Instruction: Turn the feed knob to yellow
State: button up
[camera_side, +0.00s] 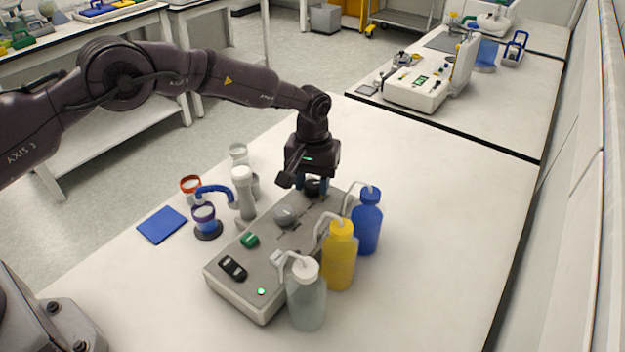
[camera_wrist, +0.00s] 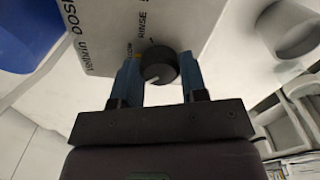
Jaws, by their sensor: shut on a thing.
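The feed knob is a round black knob (camera_wrist: 159,68) on the grey-white reactor console (camera_side: 243,286). In the side view, a black knob (camera_side: 315,189) is at the console's far end. My gripper (camera_side: 313,185) points down over that end, with its blue fingers (camera_wrist: 158,75) on either side of the knob, shut on it. In the wrist view, RINSE and a small yellow marking stand next to the knob, and DOSE is further left. A small pale mark shows on the knob, but I cannot tell which label it points to.
A blue bottle (camera_side: 367,222), a yellow bottle (camera_side: 340,258) and a clear bottle (camera_side: 306,297) stand along the console's right side. A grey knob (camera_side: 286,215) and a green knob (camera_side: 250,241) are nearer. A white-capped column (camera_side: 244,195) and cups stand left. The table's right is clear.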

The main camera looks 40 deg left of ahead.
aim_at(313, 183)
jog(key=m, duration=0.4)
jog(key=shift+m, duration=2.5)
jog(key=shift+r, duration=0.1)
jog(key=o, duration=0.9)
jog(key=shift+o, duration=0.2)
notch_tip(313, 183, up, 13)
